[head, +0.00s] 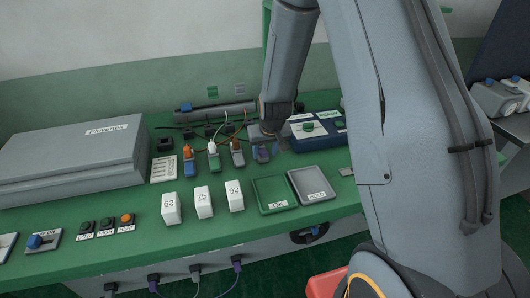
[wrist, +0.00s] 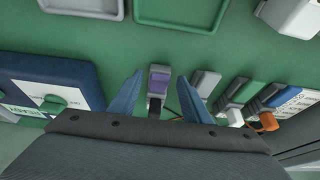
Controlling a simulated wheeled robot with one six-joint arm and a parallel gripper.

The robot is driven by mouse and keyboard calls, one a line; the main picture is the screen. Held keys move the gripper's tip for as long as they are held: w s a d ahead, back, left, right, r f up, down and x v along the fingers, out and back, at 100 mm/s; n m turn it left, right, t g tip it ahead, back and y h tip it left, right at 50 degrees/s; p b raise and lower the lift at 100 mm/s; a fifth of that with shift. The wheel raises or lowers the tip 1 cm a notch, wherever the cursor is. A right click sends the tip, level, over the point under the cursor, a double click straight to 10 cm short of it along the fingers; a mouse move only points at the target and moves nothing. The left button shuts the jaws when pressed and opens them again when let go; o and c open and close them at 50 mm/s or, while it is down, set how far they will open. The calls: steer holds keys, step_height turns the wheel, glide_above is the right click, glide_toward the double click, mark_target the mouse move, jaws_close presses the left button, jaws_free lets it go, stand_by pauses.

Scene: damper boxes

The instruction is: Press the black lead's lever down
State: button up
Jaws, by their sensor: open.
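A small grey terminal with a purple part (wrist: 159,82) lies between my open fingers in the wrist view. It is the rightmost of the row in the head view (head: 261,153). A dark piece sits at its near end in the wrist view, and I cannot tell for certain that it is the black lead. Whether its lever is up or down is not clear. My gripper (wrist: 160,98) is open, with one blue finger on each side of the terminal, apart from it as far as I can see. In the head view my gripper (head: 268,142) is just behind and above it, partly hidden by my wrist.
Other terminals stand left of it in the head view: grey (head: 237,157), green with a white plug (head: 214,162) and blue with an orange plug (head: 190,168). A blue instrument (head: 322,141) stands close on the right. Green (head: 258,208) and grey (head: 325,196) trays lie in front.

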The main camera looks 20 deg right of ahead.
steer(key=c, duration=1)
steer(key=shift+f, duration=0.1)
steer(key=shift+c, duration=0.2)
steer(key=shift+w+f+b, duration=0.1)
steer(key=shift+b, duration=0.85)
steer(key=t+b, duration=0.1)
steer(key=b, duration=0.5)
steer(key=shift+f+b, duration=0.3)
steer(key=shift+b, duration=0.05)
steer(key=t+b, duration=0.1)
steer(key=b, duration=0.1)
steer(key=shift+s+f+b, duration=0.35)
steer(key=shift+f+b, duration=0.05)
steer(key=t+b, duration=0.2)
steer(key=b, duration=0.1)
steer(key=shift+s+f, duration=0.25)
steer(key=shift+f, duration=0.1)
steer(key=o, duration=1)
